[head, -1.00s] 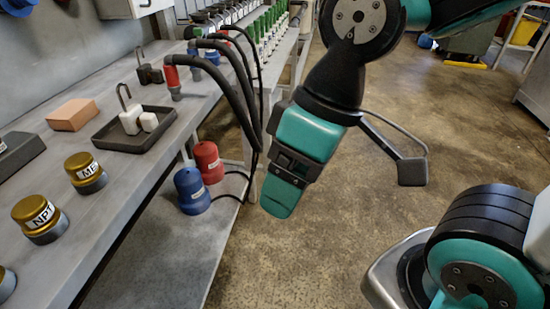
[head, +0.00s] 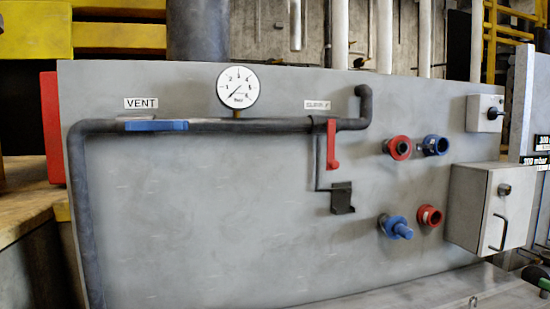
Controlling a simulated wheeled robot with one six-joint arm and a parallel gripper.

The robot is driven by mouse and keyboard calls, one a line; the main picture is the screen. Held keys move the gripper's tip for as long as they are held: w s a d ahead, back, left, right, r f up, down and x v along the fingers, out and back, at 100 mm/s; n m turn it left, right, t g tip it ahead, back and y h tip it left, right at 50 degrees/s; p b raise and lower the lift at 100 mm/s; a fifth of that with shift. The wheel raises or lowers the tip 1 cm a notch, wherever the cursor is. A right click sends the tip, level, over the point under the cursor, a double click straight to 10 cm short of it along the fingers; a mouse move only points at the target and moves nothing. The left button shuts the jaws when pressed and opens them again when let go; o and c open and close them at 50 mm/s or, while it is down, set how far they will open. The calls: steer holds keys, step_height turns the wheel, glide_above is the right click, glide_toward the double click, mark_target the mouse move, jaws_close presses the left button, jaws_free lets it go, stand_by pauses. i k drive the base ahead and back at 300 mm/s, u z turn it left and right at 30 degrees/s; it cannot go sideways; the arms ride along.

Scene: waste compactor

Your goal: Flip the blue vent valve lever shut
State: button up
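The blue vent valve lever (head: 157,125) is in the head view at the upper left of a grey panel. It lies level, along the dark horizontal pipe (head: 210,126), just under the label VENT (head: 141,103).
A round gauge (head: 238,87) stands on the pipe. A red lever (head: 332,145) hangs down under a second label (head: 318,105). Red and blue couplings (head: 398,148) and a grey box (head: 488,205) sit at right.

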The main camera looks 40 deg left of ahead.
mark_target(178, 125)
steer(key=u, duration=5.25)
steer(key=k, duration=1.6)
steer(key=z, duration=1.4)
